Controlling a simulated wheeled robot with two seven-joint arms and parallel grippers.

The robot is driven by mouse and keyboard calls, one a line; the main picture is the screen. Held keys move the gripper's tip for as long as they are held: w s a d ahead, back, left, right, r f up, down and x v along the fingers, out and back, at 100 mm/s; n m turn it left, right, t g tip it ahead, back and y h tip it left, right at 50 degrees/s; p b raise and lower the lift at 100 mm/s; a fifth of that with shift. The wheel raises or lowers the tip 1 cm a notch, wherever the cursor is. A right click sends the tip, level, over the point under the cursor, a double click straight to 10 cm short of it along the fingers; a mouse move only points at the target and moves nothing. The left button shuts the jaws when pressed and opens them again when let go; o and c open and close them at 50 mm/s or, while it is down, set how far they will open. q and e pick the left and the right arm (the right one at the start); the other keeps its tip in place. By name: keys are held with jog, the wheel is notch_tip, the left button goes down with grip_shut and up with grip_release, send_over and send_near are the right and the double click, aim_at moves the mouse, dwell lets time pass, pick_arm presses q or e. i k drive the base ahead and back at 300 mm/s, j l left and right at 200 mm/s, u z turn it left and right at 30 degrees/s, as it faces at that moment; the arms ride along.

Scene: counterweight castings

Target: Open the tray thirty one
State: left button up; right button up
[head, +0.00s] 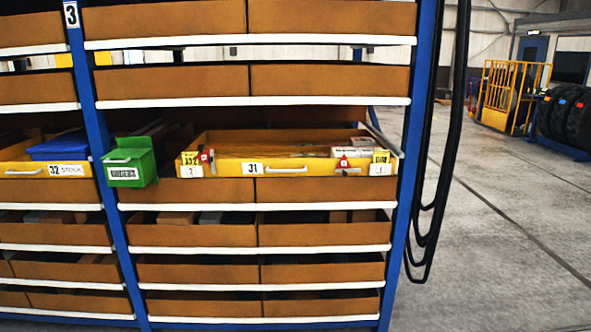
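Tray thirty one (223,168) is a yellow drawer in the blue rack, right of centre, with a "31" label and a pale bar handle (287,170) on its front. Its front stands forward of the shelf edge and its inside shows, so it looks at least partly pulled out. Small boxes (350,151) lie inside at the right. Red tags and yellow and white labels sit at both ends of its front. Neither of my grippers is in view.
A green bin (131,165) hangs left of the tray, by the blue upright (92,130). Yellow tray 32 (20,170) with a blue item (60,148) is further left. Dark hoses or cables (430,180) hang at the rack's right side. Open floor (500,230) lies right.

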aim_at(268, 153)
jog(key=i+j+z, duration=0.1)
jog(key=i+z, duration=0.25)
jog(key=i+j+z, duration=0.3)
jog(key=i, duration=0.25)
jog(key=i+j+z, duration=0.35)
jog(key=i+l, duration=0.05)
jog(key=i, duration=0.05)
